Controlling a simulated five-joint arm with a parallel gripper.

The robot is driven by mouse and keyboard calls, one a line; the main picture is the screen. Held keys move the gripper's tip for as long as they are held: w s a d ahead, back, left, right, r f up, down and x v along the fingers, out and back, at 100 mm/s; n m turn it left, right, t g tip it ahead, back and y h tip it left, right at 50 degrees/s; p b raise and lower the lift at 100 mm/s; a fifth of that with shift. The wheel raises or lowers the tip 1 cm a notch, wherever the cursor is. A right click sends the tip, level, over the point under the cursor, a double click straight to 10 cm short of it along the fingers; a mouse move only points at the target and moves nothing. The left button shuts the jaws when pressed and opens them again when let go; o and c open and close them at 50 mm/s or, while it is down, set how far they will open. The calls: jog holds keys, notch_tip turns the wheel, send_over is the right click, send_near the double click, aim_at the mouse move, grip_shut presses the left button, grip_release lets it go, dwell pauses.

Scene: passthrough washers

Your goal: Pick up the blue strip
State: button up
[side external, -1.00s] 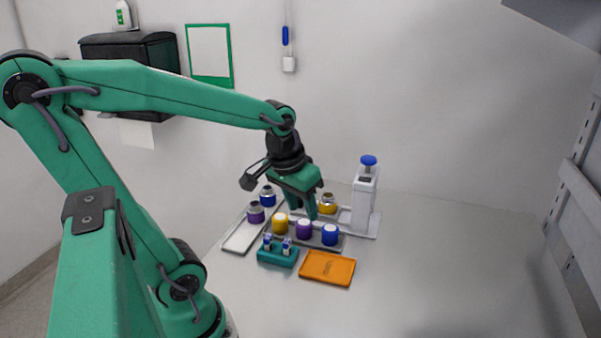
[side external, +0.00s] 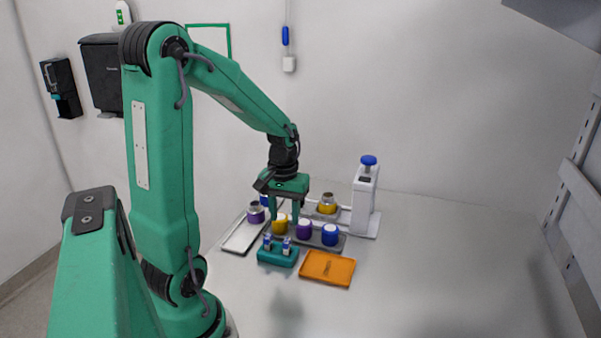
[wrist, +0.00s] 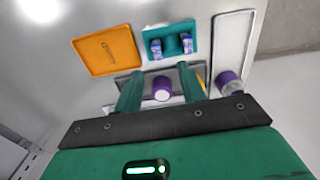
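A teal holder (side external: 277,257) stands on the table with two small upright strips, a left one (side external: 267,241) and a right one (side external: 286,244). Both look white with blue; I cannot tell which is the blue strip. In the wrist view the holder (wrist: 168,32) is at the top, with one strip (wrist: 155,48) left and the other (wrist: 186,43) right. My gripper (side external: 284,219) points down above the capped jars, behind the holder. Its fingers (wrist: 160,94) are apart. A purple jar (wrist: 162,89) shows between them in the wrist view; nothing appears held.
A grey tray (side external: 315,242) bears yellow, purple and blue capped jars. An orange tray (side external: 327,267) lies right of the holder. A white dispenser (side external: 365,200) stands behind right. The table's front right is clear.

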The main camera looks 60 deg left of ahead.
aim_at(287, 241)
jog(key=shift+f, duration=1.3)
jog(key=shift+d, duration=0.1)
jog(key=shift+d+f, duration=0.15)
jog(key=shift+f, duration=2.4)
grip_shut()
